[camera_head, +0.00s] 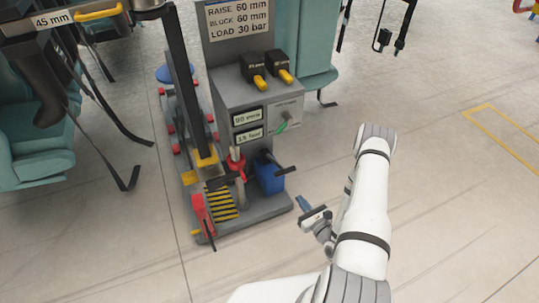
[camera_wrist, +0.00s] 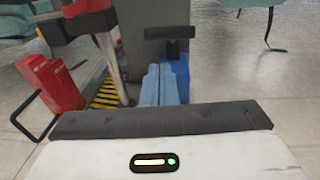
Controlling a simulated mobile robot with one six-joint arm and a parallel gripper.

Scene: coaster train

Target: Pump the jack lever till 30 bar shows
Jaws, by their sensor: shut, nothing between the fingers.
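The jack stand (camera_head: 243,100) is a grey cabinet on a base plate. Its sign (camera_head: 237,18) reads RAISE 60 mm, BLOCK 60 mm, LOAD 30 bar. The lower display (camera_head: 249,135) seems to read 15 bar; the upper display (camera_head: 249,116) shows a mm value, too small to read surely. A black lever with a crossbar (camera_head: 285,171), apparently the jack lever, sticks out above a blue box (camera_head: 269,178). It also shows in the wrist view (camera_wrist: 169,33). My gripper (camera_head: 301,203) is shut and empty, apart from the lever, to its lower right; its blue fingers (camera_wrist: 160,84) point towards it.
A red block with a black wire handle (camera_head: 203,215) stands at the base's front left, beside a yellow-black striped plate (camera_head: 222,203). A red wheel-like knob (camera_head: 236,166) sits near the lever. Teal seats (camera_head: 35,150) stand left. The floor right is clear.

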